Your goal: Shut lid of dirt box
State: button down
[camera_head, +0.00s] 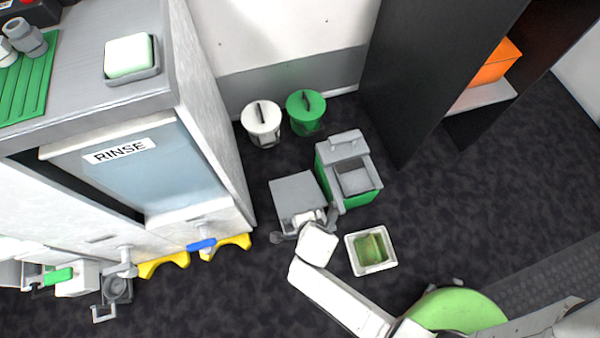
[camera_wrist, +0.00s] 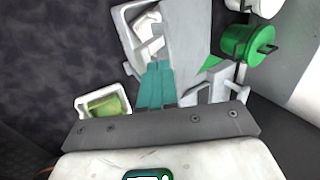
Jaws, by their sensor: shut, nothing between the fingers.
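The dirt box (camera_head: 362,200) is green with a grey top and stands on the dark floor right of centre in the head view. Its grey compartment is uncovered. A flat grey panel (camera_head: 295,188), apparently its lid, lies out to the left side of the box, open. In the wrist view, the compartment (camera_wrist: 133,20) and the grey panel (camera_wrist: 186,30) are just beyond the fingertips. My gripper (camera_head: 308,217) is at the near edge of the panel, left of the box. Its teal fingers (camera_wrist: 157,70) are together and empty. Whether they touch the panel I cannot tell.
A white tray with a green block (camera_head: 371,250) lies on the floor right of my gripper. A white bin (camera_head: 262,122) and a green bin (camera_head: 306,112) stand behind. The rinse cabinet (camera_head: 130,170) is left, a dark cabinet (camera_head: 425,75) right.

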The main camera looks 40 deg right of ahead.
jog(key=s+a+f+b, duration=0.1)
jog(key=s+f+b, duration=0.1)
jog(key=f+b, duration=0.4)
jog(key=s+a+f+b, duration=0.1)
jog(key=s+f+b, duration=0.2)
jog(key=f+b, duration=0.4)
jog(key=shift+f+b, duration=0.3)
jog(key=shift+f, duration=0.35)
jog(key=shift+w, duration=0.1)
